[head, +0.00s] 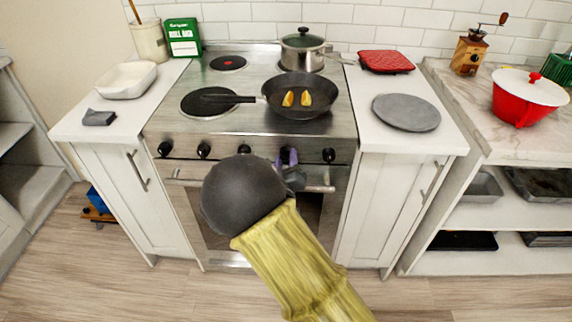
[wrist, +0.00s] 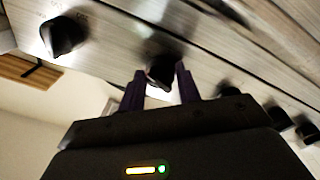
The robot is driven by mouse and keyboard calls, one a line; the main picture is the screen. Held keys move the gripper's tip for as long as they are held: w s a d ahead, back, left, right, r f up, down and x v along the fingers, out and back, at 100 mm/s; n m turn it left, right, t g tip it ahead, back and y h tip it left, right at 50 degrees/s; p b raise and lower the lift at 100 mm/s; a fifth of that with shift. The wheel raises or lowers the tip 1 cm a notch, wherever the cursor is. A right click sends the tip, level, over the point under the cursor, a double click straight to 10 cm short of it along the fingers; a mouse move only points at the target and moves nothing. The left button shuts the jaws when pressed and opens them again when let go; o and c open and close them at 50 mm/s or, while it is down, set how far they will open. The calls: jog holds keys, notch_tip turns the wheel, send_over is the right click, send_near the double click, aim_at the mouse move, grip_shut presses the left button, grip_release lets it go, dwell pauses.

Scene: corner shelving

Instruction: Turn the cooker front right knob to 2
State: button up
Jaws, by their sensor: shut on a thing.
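The cooker (head: 235,140) has a row of black knobs along its front panel. My gripper (head: 288,157) is at the panel, just left of the far-right knob (head: 328,155) in the head view. In the wrist view my gripper (wrist: 158,82) has its two purple fingers on either side of a black knob (wrist: 162,72), shut on it. The free far-right knob also shows in the wrist view (wrist: 63,35), at the upper left. The held knob's pointer and markings are too blurred to read.
A black frying pan (head: 300,95) with yellow pieces and a lidded pot (head: 303,50) stand on the cooktop. The oven handle (head: 320,188) runs below the knobs. White counters flank the cooker, with a grey round board (head: 406,112) on the right.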

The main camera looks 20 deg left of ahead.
jog(key=shift+f+m+b, duration=0.15)
jog(key=shift+m+b, duration=0.25)
jog(key=shift+m, duration=0.5)
jog(key=o, duration=1)
jog(key=shift+c, duration=0.2)
jog(key=shift+s, duration=0.1)
jog(key=v, duration=1.7)
jog(key=shift+s, duration=0.2)
jog(key=shift+w+a, duration=0.1)
